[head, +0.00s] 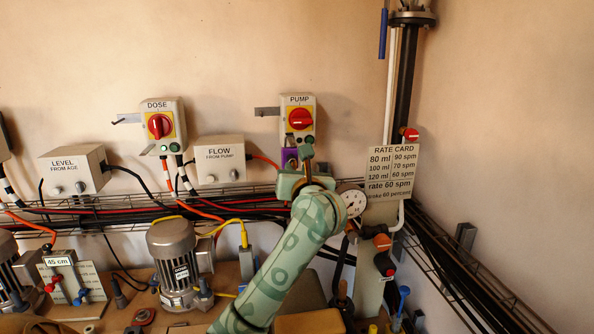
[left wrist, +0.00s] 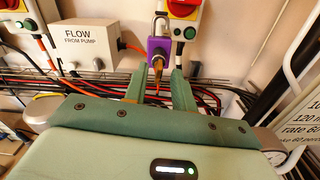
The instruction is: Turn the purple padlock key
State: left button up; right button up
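The purple padlock (left wrist: 159,46) hangs below the PUMP switch box (head: 298,120); in the head view the padlock (head: 290,157) is partly hidden by my gripper. A brass-orange key (left wrist: 158,66) sticks out of the padlock's lower face. My left gripper (left wrist: 160,72) is open, with its two green fingers apart on either side of the key and gaps visible. In the head view my left gripper (head: 298,166) is just below the PUMP box. I cannot tell how far the fingertips reach along the key. My right gripper is not in view.
The DOSE box (head: 161,125) and FLOW box (head: 219,160) are on the wall to the left. A rate card (head: 391,172) and a gauge (head: 353,203) are close on the right. A wire cable tray (head: 245,194) with cables runs below. A motor (head: 178,262) stands lower left.

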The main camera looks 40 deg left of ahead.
pick_arm(q)
jog(key=shift+w+a, duration=0.3)
jog(key=shift+a, duration=0.25)
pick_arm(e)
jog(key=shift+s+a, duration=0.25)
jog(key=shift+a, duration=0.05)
pick_arm(q)
grip_shut()
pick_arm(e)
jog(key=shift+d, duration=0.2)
